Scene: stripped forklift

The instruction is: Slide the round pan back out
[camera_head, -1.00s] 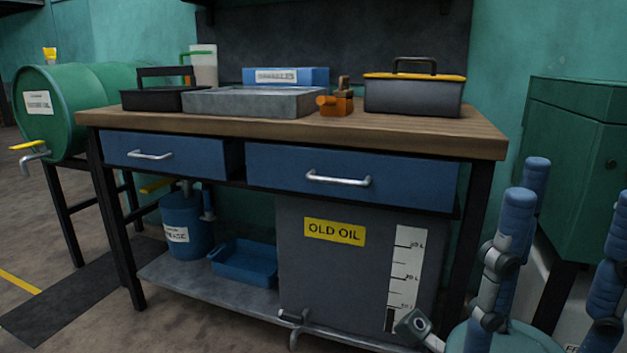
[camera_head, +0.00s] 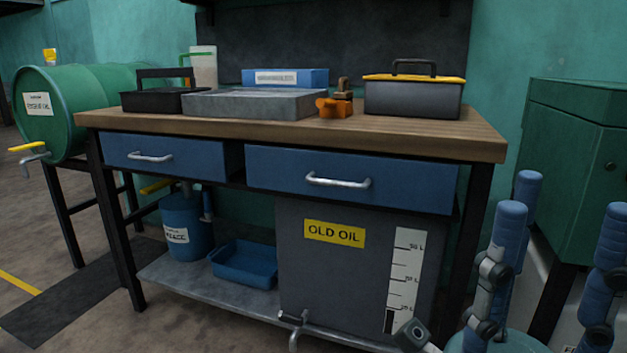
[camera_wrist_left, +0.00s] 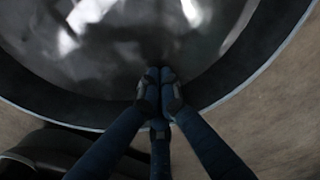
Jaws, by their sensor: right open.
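The round pan (camera_wrist_left: 110,45) fills the upper part of the left wrist view, with a shiny metallic inside and a broad dark rim. My left gripper (camera_wrist_left: 160,100) is at the pan's near rim. Two blue fingertips reach over the inner side of the rim, and a third is nearer its outer edge. I cannot tell whether they clamp the rim. The pan and left gripper do not show in the head view.
A workbench (camera_head: 390,130) carries a tray (camera_head: 265,104), an orange tool and a toolbox (camera_head: 412,98). Its drawers (camera_head: 350,178) look closed. A blue bin (camera_head: 245,265) sits on the lower shelf. A green cabinet (camera_head: 580,150) stands right. A dark round object (camera_wrist_left: 50,150) is below the pan.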

